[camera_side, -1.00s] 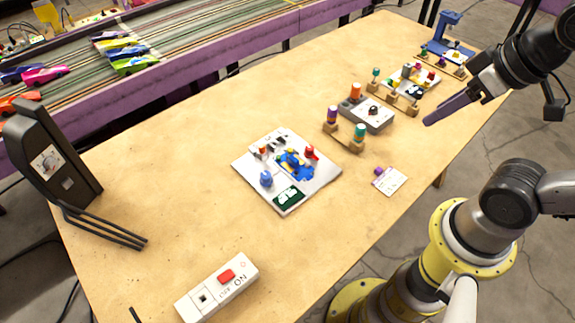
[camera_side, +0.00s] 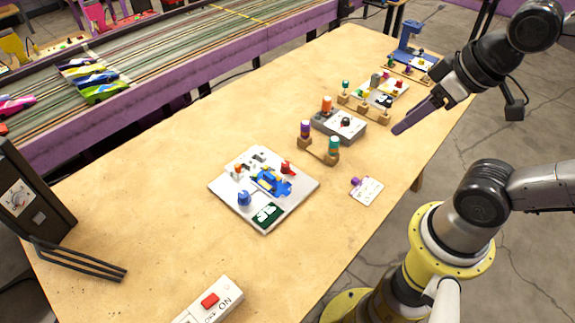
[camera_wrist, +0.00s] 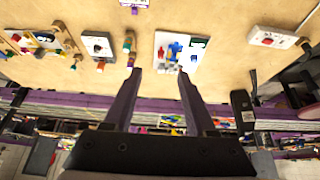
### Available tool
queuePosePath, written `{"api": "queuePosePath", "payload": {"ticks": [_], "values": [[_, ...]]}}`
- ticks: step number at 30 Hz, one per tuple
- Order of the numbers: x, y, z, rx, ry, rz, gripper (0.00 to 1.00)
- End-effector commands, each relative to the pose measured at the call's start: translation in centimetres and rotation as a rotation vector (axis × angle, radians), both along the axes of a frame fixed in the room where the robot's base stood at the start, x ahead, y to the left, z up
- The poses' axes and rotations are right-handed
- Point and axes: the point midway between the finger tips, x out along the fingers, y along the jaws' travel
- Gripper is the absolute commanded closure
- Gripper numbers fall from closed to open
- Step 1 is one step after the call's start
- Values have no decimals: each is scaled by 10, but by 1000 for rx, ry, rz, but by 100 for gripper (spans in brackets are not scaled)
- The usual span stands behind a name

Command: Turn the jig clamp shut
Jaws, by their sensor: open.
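A white board (camera_side: 231,200) lies on the middle of the table in the side view. It carries a blue jig (camera_side: 270,182), a red knob (camera_side: 287,168), a blue knob (camera_side: 243,198) and a dark green label (camera_side: 266,215). I cannot tell for certain which part is the clamp, nor its position. The board also shows beyond the fingertips in the wrist view (camera_wrist: 166,45). My gripper (camera_side: 398,130) has purple fingers and is raised near the table's right edge, well apart from the board. In the wrist view it is open and empty (camera_wrist: 159,73).
Wooden stands with coloured pegs (camera_side: 318,156) and a grey box with an orange knob (camera_side: 339,126) stand behind the board. A small card (camera_side: 367,191) lies right. A white switch box (camera_side: 213,302) is in front, a black post (camera_side: 30,205) left. The table around the board is mostly bare.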

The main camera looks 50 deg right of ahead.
Motion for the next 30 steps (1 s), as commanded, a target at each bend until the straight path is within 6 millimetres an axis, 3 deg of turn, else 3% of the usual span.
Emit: {"api": "queuePosePath", "payload": {"ticks": [5,8,14,19,23,30], "values": [[0,0,0,-45,-2,85,38],[7,0,11,-103,-32,186,38],[41,0,37,-239,-45,423,38],[85,1,46,-336,-8,626,38],[127,2,43,-397,41,789,38],[209,5,5,-453,149,1064,38]]}}
